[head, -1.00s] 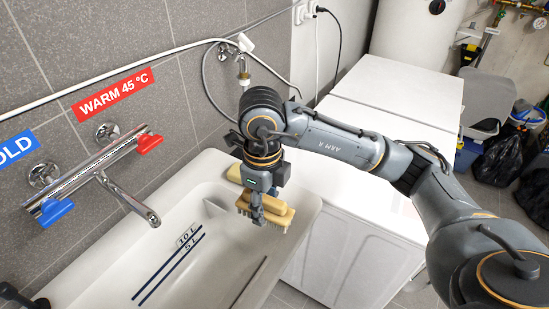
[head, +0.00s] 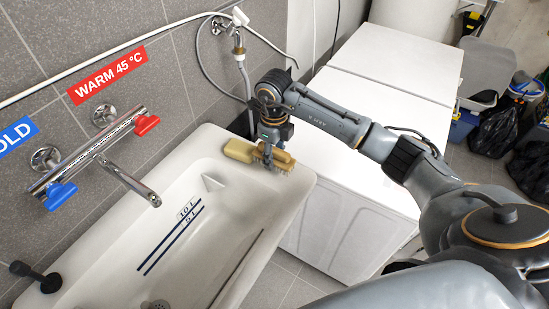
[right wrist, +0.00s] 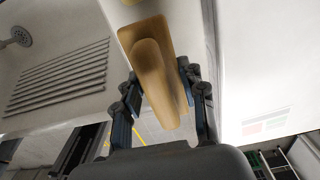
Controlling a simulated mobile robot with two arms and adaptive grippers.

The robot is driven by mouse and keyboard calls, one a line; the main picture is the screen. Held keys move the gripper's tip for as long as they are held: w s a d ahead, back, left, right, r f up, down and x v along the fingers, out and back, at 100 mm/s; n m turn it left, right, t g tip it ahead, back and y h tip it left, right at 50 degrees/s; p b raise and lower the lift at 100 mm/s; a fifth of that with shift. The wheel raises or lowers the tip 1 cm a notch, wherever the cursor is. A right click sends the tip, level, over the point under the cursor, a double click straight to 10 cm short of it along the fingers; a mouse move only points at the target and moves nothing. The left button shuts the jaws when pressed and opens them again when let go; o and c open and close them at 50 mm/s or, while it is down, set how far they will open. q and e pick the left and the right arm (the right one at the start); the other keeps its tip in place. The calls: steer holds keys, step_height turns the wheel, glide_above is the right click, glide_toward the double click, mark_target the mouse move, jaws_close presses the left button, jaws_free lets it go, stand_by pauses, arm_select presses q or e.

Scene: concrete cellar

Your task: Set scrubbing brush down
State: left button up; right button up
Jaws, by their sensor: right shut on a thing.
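The scrubbing brush (head: 284,160) has a tan wooden body and pale bristles facing down. It is at the far end of the sink, over or on the rim ledge; I cannot tell whether the bristles touch. My right gripper (head: 267,158) points down and is shut on it, partly covering it. In the right wrist view, the brush (right wrist: 152,60) sits between the two fingers of the right gripper (right wrist: 158,88). My left gripper is not in view.
A yellow block (head: 238,150), perhaps soap or a sponge, lies on the ledge just left of the brush. The white sink (head: 205,245) has a ribbed slope and drain. A chrome tap (head: 125,180) reaches over it. White machines (head: 365,105) stand to the right.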

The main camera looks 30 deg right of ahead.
mark_target(275, 162)
steer(key=shift+w+d+f, duration=0.2)
steer(key=shift+w+f, duration=0.05)
steer(key=shift+f, duration=0.1)
step_height(275, 162, down, 2)
steer(key=shift+f+p, duration=0.1)
steer(key=shift+p, duration=0.95)
steer(key=shift+f, duration=0.45)
steer(key=shift+f, duration=0.15)
steer(key=o, duration=1.1)
